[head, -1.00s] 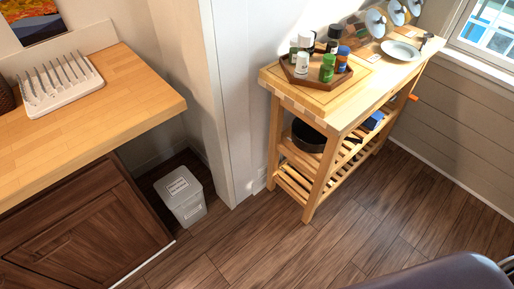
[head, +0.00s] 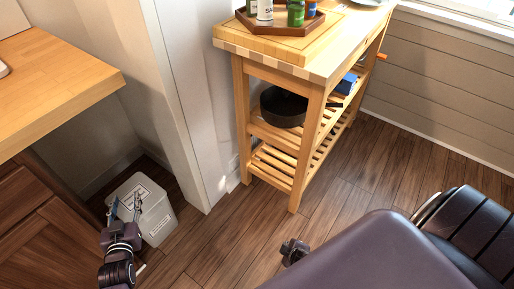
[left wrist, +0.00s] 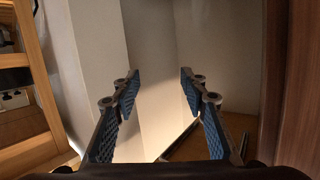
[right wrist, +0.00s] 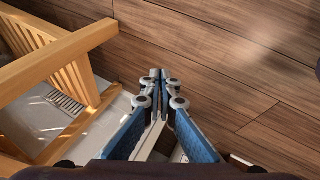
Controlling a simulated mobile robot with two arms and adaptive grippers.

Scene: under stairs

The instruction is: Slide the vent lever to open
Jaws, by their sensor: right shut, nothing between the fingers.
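A slotted grey grille (right wrist: 68,105), which looks like a vent, lies in a pale surface behind the wooden cart's slats in the right wrist view. I cannot make out a lever on it, nor any vent in the head view. My right gripper (right wrist: 155,76) is shut and empty, pointing over the floor to the right of the grille and apart from it. My left gripper (head: 125,204) is open and empty; in the head view its fingers overlap the bin. In the left wrist view the left gripper (left wrist: 160,75) points toward a pale wall corner.
A wooden cart (head: 270,53) with a dark pot (head: 284,106) on its middle shelf stands against the wall. A grey-white bin (head: 158,226) is beside the wooden counter (head: 60,82) at left.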

